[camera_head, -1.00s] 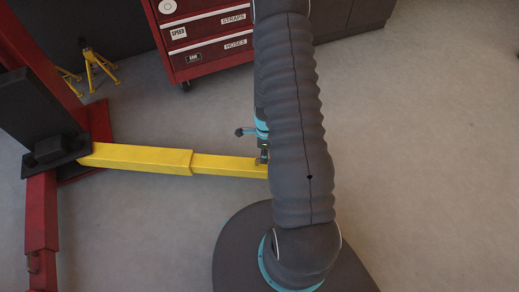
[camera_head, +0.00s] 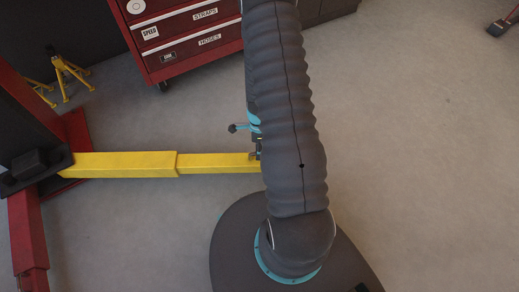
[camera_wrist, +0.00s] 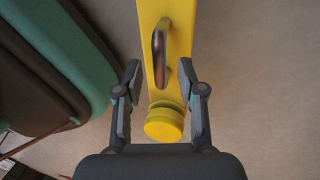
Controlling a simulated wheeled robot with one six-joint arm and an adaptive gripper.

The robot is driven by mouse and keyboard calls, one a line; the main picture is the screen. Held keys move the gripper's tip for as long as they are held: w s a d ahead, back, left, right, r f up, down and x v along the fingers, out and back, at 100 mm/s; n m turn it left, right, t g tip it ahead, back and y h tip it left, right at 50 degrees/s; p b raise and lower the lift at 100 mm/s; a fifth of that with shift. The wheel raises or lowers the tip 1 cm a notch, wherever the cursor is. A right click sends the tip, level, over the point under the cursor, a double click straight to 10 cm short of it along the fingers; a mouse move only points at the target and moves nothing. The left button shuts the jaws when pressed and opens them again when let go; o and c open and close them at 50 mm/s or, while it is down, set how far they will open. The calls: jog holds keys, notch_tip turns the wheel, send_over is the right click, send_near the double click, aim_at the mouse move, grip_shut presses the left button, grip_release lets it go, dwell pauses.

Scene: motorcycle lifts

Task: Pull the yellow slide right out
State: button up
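The yellow slide (camera_head: 218,163) comes out of a thicker yellow outer arm (camera_head: 122,165) in the head view. Its right end is hidden behind my arm. In the wrist view the slide (camera_wrist: 180,15) runs up the picture, with a curved metal handle (camera_wrist: 160,48) on it and a round yellow pad (camera_wrist: 164,124) near its end. My gripper (camera_wrist: 159,70) is open, with one finger on each side of the handle. Yellow shows between the handle and both fingertips, so it is not gripped. In the head view my gripper is mostly hidden behind my arm.
A red lift post (camera_head: 30,115) stands at the left, joined to the outer arm. A red drawer cabinet (camera_head: 190,40) is at the back, with yellow stands (camera_head: 68,72) to its left. Floor (camera_head: 420,130) to the right is clear. A red object (camera_head: 500,25) lies far right.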

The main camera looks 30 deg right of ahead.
jog(key=shift+w+r, duration=0.1)
notch_tip(320, 180, up, 12)
jog(key=w+d, duration=0.1)
jog(key=w, duration=0.1)
jog(key=shift+f, duration=0.2)
dwell(0.6)
jog(key=s+a+r+n+t+p, duration=0.1)
jog(key=s+a+r+n, duration=0.3)
jog(key=r+n, duration=0.4)
jog(key=s+a+r+n+t, duration=0.4)
jog(key=r+n, duration=0.4)
jog(key=r, duration=0.8)
jog(key=s+a+r+n+t+h+p, duration=0.1)
jog(key=s+a+r+n, duration=0.4)
jog(key=r, duration=0.7)
jog(key=s+n+t, duration=0.1)
jog(key=s+n, duration=0.1)
jog(key=shift+a+r+n+t+p, duration=0.3)
jog(key=shift+r+n+p, duration=0.05)
jog(key=shift+n, duration=0.05)
jog(key=shift+o, duration=0.3)
jog(key=shift+a, duration=0.1)
